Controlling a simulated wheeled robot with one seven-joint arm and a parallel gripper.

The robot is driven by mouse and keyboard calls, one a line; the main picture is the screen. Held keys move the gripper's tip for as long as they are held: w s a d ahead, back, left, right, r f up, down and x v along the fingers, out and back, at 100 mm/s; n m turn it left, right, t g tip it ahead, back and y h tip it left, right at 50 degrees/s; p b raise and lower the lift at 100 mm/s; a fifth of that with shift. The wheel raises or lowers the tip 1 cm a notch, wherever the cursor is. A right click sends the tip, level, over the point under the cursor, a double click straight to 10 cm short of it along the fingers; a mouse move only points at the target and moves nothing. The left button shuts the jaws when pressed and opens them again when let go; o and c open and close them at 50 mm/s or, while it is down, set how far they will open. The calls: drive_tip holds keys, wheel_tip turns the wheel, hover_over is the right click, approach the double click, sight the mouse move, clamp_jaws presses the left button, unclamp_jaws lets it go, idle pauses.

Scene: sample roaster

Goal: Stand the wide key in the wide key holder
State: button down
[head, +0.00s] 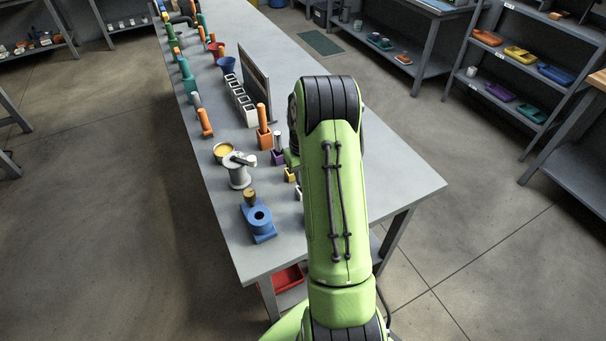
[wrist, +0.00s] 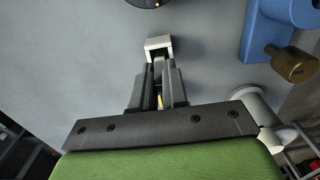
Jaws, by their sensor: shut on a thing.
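My gripper (wrist: 159,68) points down at the table in the wrist view, its two dark fingers close together. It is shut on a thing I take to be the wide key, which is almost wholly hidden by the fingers. A yellow sliver shows between the fingers; I cannot tell whether it is the key or something below. Just beyond the fingertips is a small white box-like holder (wrist: 158,43) with a dark opening, perhaps the wide key holder. I cannot tell whether the key touches it. In the head view my arm hides the gripper; a small white piece (head: 298,192) shows beside it.
A blue device (head: 258,222) with a brass knob (wrist: 295,64) and a grey device with a yellow-filled pan (head: 224,151) stand close by. An orange holder (head: 264,140) and a purple holder (head: 277,158) hold upright pieces. The table's front right corner is clear.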

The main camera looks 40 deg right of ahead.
drive_tip(key=shift+f+b, duration=0.4)
drive_tip(key=shift+f, duration=0.2)
drive_tip(key=c, duration=1.6)
unclamp_jaws()
drive_tip(key=shift+f, duration=0.1)
drive_tip(key=o, duration=0.5)
wheel_tip(320, 180, up, 16)
drive_tip(key=p, duration=0.3)
